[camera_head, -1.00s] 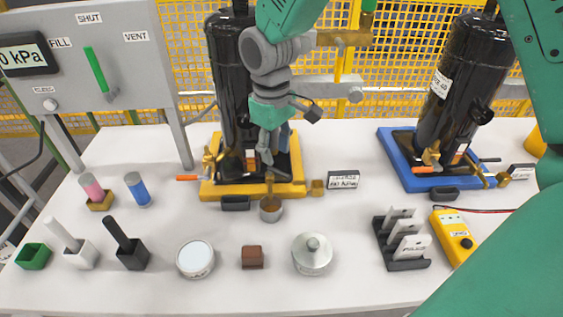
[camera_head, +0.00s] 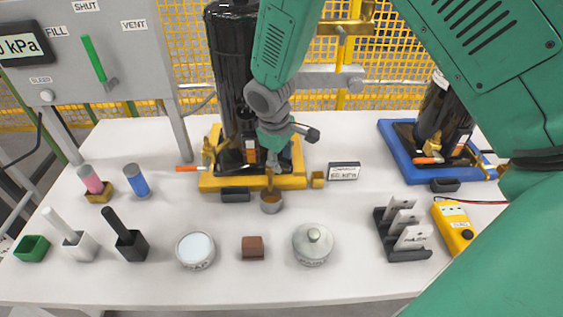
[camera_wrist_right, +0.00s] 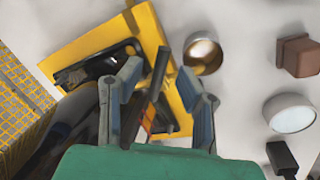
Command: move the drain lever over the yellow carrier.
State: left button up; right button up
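The yellow carrier (camera_head: 210,183) stands at the back middle of the table, under a black cylinder (camera_head: 228,70). A dark bar that looks like the drain lever (camera_wrist_right: 158,75) stands above the carrier's edge in the right wrist view; its lower part is hard to make out. My right gripper (camera_wrist_right: 160,72) is open, with a finger on each side of this bar and visible gaps. In the head view the right gripper (camera_head: 272,158) points down at the carrier's front, hiding most of the lever. My left gripper is not in view.
A small brass-coloured cup (camera_head: 271,203) stands in front of the carrier. A lidded tin (camera_head: 313,244), brown block (camera_head: 253,247) and white-topped jar (camera_head: 195,250) stand nearer. A blue carrier (camera_head: 395,160) is at right, partly behind my arm. A grey gauge panel (camera_head: 90,70) is at left.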

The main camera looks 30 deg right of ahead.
jog(key=shift+f, duration=0.4)
jog(key=shift+d, duration=0.1)
jog(key=shift+c, duration=0.5)
grip_shut()
jog(key=shift+r+m+p, duration=0.1)
jog(key=shift+m+p, duration=0.3)
jog(key=shift+p, duration=0.3)
jog(key=shift+o, duration=0.5)
grip_release()
